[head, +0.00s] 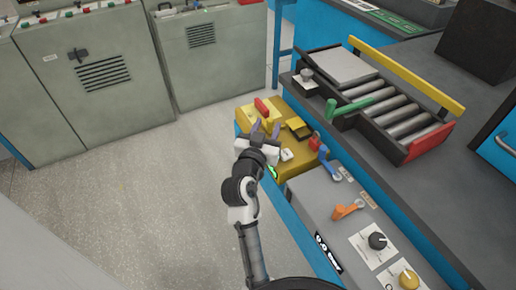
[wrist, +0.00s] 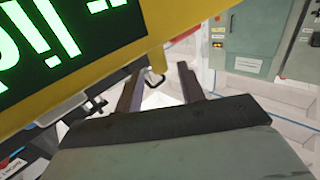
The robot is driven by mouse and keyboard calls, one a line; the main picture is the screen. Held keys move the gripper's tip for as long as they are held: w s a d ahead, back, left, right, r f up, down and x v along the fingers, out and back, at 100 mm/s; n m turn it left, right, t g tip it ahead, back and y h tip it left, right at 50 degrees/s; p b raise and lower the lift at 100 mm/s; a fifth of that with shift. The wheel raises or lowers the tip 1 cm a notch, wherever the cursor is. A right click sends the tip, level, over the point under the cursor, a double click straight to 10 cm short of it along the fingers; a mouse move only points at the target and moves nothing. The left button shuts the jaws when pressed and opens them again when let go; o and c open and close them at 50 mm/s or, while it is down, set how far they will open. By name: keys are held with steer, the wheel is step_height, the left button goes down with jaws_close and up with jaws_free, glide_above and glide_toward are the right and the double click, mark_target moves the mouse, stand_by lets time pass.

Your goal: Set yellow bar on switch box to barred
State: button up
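A yellow box (head: 248,118) stands left of the roller unit in the head view. On its top are a red lever (head: 262,106) and a yellow bar (head: 298,127) over a dark base. The bar's exact setting is too small to read. My gripper (head: 266,128) is over the box top, left of the yellow bar and close to the red lever. In the wrist view, its two fingers (wrist: 160,85) are apart with nothing held between them. The yellow bar cannot be made out there.
A yellow edge (wrist: 130,58) with a green-on-black panel (wrist: 60,40) is close in the wrist view. A grey panel (head: 330,200) has blue and orange levers and knobs. A roller unit (head: 395,115) is at right. Floor (head: 150,200) at left is clear.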

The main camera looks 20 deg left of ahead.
steer(key=s+d+b, duration=0.1)
steer(key=s+b, duration=0.1)
steer(key=s, duration=0.8)
steer(key=shift+s+d+b, duration=0.15)
steer(key=shift+s+b, duration=0.05)
steer(key=shift+b, duration=0.1)
